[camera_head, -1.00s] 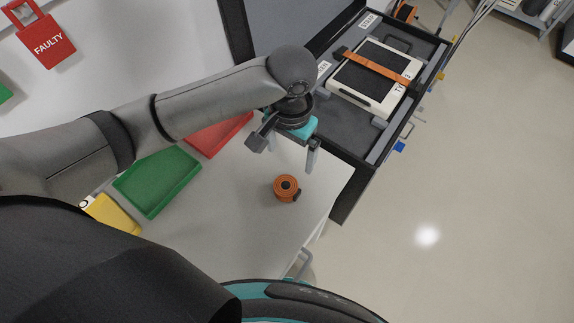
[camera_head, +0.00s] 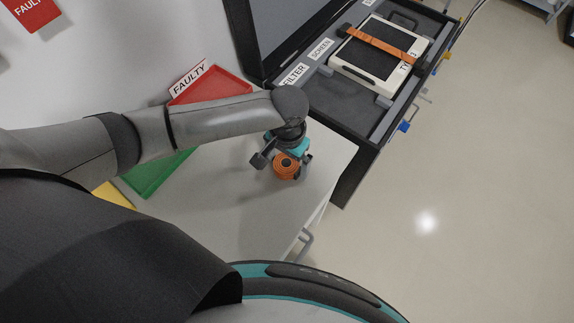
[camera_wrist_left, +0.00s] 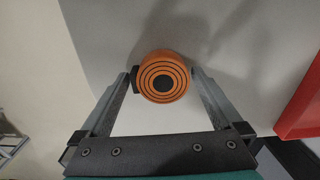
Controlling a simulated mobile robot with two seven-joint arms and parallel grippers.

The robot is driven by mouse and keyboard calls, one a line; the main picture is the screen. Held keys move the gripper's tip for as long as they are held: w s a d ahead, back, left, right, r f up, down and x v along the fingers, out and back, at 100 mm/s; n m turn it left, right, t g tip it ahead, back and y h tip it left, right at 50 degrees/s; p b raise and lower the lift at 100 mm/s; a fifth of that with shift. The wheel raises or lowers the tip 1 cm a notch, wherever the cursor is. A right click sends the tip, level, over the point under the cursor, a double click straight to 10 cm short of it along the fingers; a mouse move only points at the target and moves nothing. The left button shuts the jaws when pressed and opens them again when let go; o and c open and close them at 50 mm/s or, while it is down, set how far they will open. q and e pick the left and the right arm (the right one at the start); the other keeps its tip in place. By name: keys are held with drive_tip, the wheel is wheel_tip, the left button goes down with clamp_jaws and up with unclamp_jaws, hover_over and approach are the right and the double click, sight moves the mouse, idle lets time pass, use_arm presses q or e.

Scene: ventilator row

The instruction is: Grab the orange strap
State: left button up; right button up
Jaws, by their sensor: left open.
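The orange strap (camera_head: 286,167) is rolled into a coil with a dark centre and stands on the light grey table top. In the left wrist view the coil (camera_wrist_left: 163,77) lies between the two fingertips, with a small black buckle on its left side close to the left finger. My left gripper (camera_head: 284,160) is open, with one finger on each side of the coil. I cannot tell whether either finger touches it. My right gripper is not in view.
An open black case (camera_head: 335,112) behind holds a white-framed screen unit (camera_head: 365,65) with another orange strap (camera_head: 380,43) across it. A red tray (camera_head: 240,84), a green tray (camera_head: 150,178) and a yellow item (camera_head: 113,194) lie left. The table's front is clear.

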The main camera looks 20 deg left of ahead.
use_arm(q)
drive_tip(key=shift+f, duration=0.25)
drive_tip(key=c, duration=1.2)
drive_tip(key=shift+r, duration=0.1)
